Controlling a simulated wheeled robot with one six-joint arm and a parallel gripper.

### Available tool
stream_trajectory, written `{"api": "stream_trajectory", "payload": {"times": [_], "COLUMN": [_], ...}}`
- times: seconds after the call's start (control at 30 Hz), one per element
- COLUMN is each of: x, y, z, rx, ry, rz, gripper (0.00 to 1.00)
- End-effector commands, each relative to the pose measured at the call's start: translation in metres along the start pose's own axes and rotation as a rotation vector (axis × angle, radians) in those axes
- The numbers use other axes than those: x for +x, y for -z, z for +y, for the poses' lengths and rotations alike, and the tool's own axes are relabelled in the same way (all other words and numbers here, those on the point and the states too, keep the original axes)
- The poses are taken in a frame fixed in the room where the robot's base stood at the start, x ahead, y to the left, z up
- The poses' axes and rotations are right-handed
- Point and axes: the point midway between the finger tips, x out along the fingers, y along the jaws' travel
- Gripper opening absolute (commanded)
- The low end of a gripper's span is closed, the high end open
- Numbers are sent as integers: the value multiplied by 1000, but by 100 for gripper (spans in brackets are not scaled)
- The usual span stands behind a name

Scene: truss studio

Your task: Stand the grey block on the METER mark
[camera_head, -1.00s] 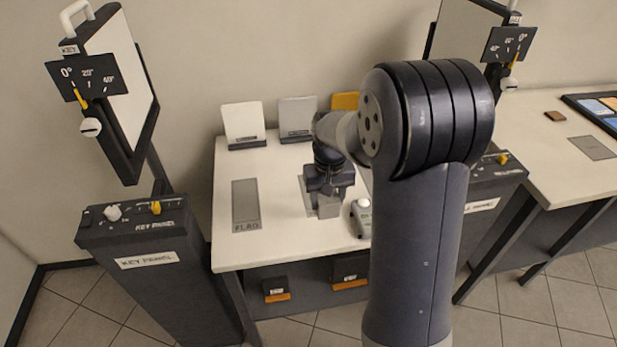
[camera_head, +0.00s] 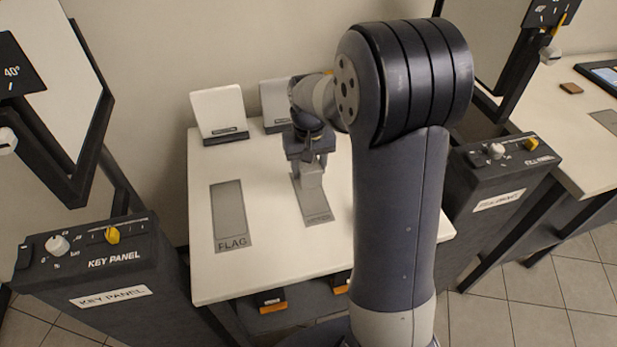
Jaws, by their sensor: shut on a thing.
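The grey block (camera_head: 312,180) is upright between the fingers of my gripper (camera_head: 308,162), which is shut on it. The block is over the METER mark (camera_head: 318,212), a grey strip on the white table (camera_head: 272,215). The label at the strip's near end is small but shows below the block. The block's lower end looks at or close to the strip; I cannot tell whether it touches. My gripper hides the block's top, and part of the strip's far end is covered.
The FLAG mark (camera_head: 229,215) lies to the left, empty. Two upright pale panels, one left (camera_head: 218,112) and one right (camera_head: 275,102), stand at the table's back. The left key panel (camera_head: 92,255) and the right panel (camera_head: 505,170) flank the table. My arm hides the table's right part.

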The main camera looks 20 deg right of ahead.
Motion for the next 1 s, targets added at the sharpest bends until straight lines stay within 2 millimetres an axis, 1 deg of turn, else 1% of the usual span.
{"api": "stream_trajectory", "payload": {"times": [0.13,0.3,0.57,0.73,0.77,1.0], "x": [14,37,39,44,44,43], "y": [0,0,0,0,0,0], "z": [0,0,0,0,0,0], "rx": [0,0,0,0,0,0], "ry": [0,0,0,0,0,0], "rz": [-2,-2,1,1,1,1], "gripper": [21,21,21,21,51,71]}}
